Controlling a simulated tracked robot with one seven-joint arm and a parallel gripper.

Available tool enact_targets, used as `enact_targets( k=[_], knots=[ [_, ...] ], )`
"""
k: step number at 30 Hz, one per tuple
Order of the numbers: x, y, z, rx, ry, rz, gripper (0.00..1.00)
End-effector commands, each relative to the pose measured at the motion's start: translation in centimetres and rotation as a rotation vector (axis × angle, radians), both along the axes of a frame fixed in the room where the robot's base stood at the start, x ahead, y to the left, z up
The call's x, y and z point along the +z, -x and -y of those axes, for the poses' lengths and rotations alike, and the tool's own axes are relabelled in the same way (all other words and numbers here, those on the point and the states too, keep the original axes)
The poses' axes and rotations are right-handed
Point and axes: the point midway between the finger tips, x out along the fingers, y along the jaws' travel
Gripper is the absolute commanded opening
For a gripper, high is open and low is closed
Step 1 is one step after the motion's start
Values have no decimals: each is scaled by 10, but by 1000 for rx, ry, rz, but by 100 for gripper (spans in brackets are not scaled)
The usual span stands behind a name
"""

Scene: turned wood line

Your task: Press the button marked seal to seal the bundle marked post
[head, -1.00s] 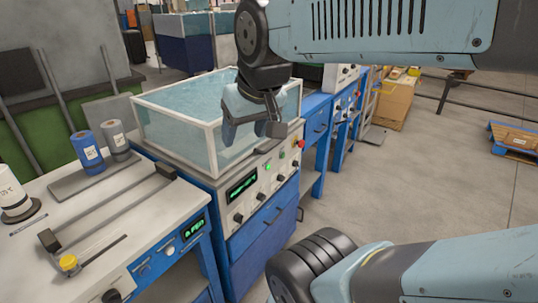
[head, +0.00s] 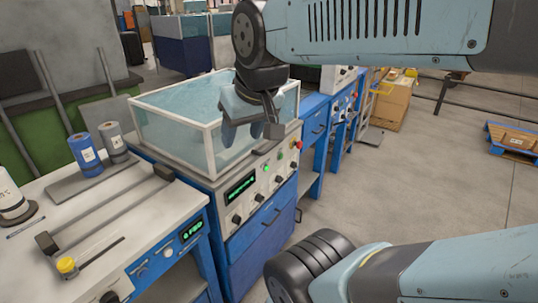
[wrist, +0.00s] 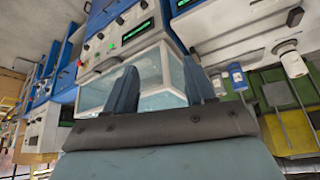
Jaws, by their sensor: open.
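My gripper (head: 248,130) is open and empty, over the glass-sided water tank in the head view. Its two blue fingers (wrist: 160,85) stand apart in the wrist view. On the pale bench at left stand a blue labelled roll (head: 85,154), a grey labelled roll (head: 113,141) and a white labelled roll (head: 12,196). I cannot read which label says post. A yellow button (head: 67,266) sits at the near end of a dark bar frame on that bench, well away from my gripper. I cannot read a seal mark on any button.
The water tank (head: 206,141) sits on a blue cabinet whose panel has knobs, a green display and a red button (head: 298,144). Blue workstations continue behind it. Cardboard boxes (head: 394,104) and a blue pallet (head: 512,141) stand farther off. The grey floor at right is open.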

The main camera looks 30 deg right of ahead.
Motion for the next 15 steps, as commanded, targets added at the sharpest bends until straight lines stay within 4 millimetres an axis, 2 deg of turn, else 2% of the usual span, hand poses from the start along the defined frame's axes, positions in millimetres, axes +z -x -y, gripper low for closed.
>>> enact_targets(
  k=[2,15],
  knots=[
    [0,0,0,0,0,0,46],
    [0,0,0,0,0,0,4]
  ],
)
